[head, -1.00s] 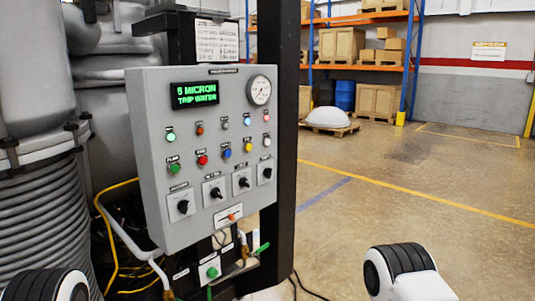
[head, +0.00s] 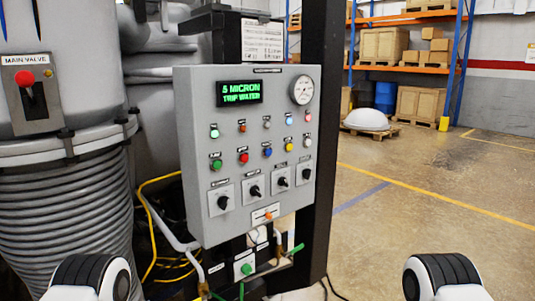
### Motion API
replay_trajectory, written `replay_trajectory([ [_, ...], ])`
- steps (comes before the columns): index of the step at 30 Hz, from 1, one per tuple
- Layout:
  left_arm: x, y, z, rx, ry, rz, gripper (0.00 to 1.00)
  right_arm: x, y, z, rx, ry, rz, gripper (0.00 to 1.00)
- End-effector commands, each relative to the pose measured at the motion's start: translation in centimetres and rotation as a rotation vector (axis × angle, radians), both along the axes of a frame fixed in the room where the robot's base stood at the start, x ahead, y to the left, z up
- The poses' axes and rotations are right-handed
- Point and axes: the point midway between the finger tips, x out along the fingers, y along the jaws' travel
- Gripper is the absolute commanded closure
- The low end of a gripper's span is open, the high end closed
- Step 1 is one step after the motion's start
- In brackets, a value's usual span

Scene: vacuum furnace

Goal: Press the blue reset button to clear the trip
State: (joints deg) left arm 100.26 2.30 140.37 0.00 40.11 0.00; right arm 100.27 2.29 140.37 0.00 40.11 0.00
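The blue button (head: 267,152) sits in the lower row of buttons on a grey control panel (head: 190,130), between a red button (head: 243,158) and a yellow button (head: 288,146). Nothing covers it. The green display (head: 240,92) at the top of the panel reads "5 MICRON" with a second line that looks like "TRIP WATER". Neither gripper shows; only parts of my two arms are visible at the bottom left and bottom right, well apart from the panel.
Dark rotary switches (head: 254,191) sit below the buttons. A gauge (head: 301,91) is at the panel's upper right. A main valve box (head: 31,95) with a red knob is on the furnace at the left. A dark post (head: 322,190) stands behind the panel. Open floor (head: 420,210) lies right.

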Motion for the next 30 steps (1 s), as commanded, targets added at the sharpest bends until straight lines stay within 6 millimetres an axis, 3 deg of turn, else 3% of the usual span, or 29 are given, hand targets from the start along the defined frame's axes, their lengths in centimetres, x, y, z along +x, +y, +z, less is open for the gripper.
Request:
replay_trajectory([
  [9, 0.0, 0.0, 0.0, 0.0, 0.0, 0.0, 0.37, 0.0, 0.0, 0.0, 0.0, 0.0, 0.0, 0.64],
  [10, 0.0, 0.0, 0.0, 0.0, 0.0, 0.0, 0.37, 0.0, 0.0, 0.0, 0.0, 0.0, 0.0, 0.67],
  [13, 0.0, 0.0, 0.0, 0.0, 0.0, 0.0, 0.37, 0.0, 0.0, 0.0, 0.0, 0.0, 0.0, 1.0],
  [30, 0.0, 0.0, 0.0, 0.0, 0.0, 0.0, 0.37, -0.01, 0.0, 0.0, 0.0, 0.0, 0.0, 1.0],
])
